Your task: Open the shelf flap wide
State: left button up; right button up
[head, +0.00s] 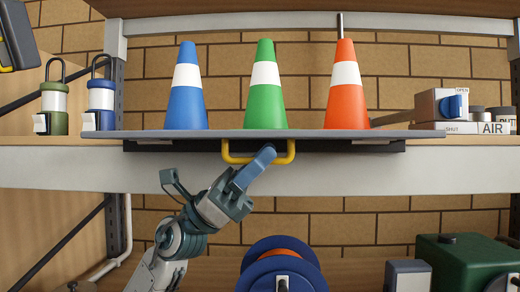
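The shelf flap (340,133) looks like a thin grey panel, seen nearly edge-on and about level along the shelf front. A yellow U-shaped handle (289,154) hangs below its middle, in front of a dark strip. My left gripper (265,155) reaches up from below, and its blue-grey finger crosses in front of the handle's bar. The finger hides part of the bar. Only one finger shows clearly, so I cannot tell whether the gripper grips the handle. My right gripper is not in view.
A blue cone (187,95), a green cone (265,95) and an orange cone (343,95) stand upright above the panel. Two lanterns (54,103) are at left. A box with a blue knob (441,104) is at right. Below are a blue reel (258,250) and a green case (465,258).

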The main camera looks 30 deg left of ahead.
pick_arm(q)
grip_shut()
jog(key=shift+s+d+r+p, duration=0.1)
jog(key=shift+s+r+p, duration=0.05)
jog(key=shift+r+p, duration=0.35)
jog(key=shift+s+d+r+p, duration=0.1)
jog(key=shift+r+p, duration=0.35)
jog(key=shift+f, duration=0.1)
grip_release()
